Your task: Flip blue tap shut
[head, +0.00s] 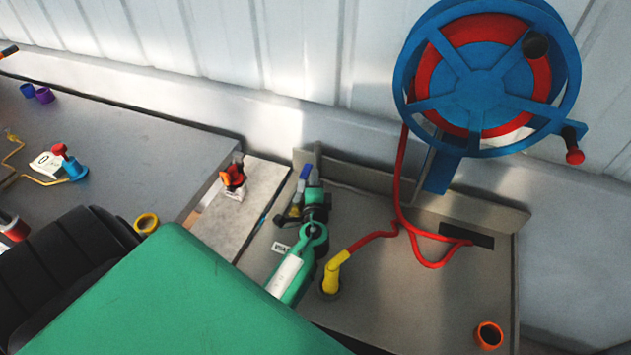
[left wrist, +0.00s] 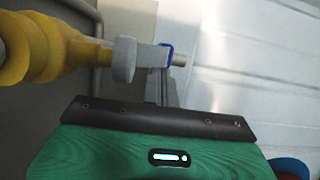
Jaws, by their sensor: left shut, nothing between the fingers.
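The small blue tap (head: 305,172) shows in the head view near the back edge of the grey bench, left of the middle. It also seems to be the blue piece at the end of a grey pipe in the left wrist view (left wrist: 167,51). My left gripper (head: 312,190) is just in front of the tap in the head view, at the end of a green arm. It is shut and empty. Its fingers (left wrist: 165,88) point towards the blue piece in the left wrist view. I cannot tell whether they touch it. My right gripper is not in view.
A yellow elbow (head: 334,272) with a red hose (head: 398,190) stands right of my left arm. A blue and red hose reel (head: 478,75) hangs on the wall. An orange ring (head: 489,335) lies front right. A grey rim (head: 430,205) backs the bench.

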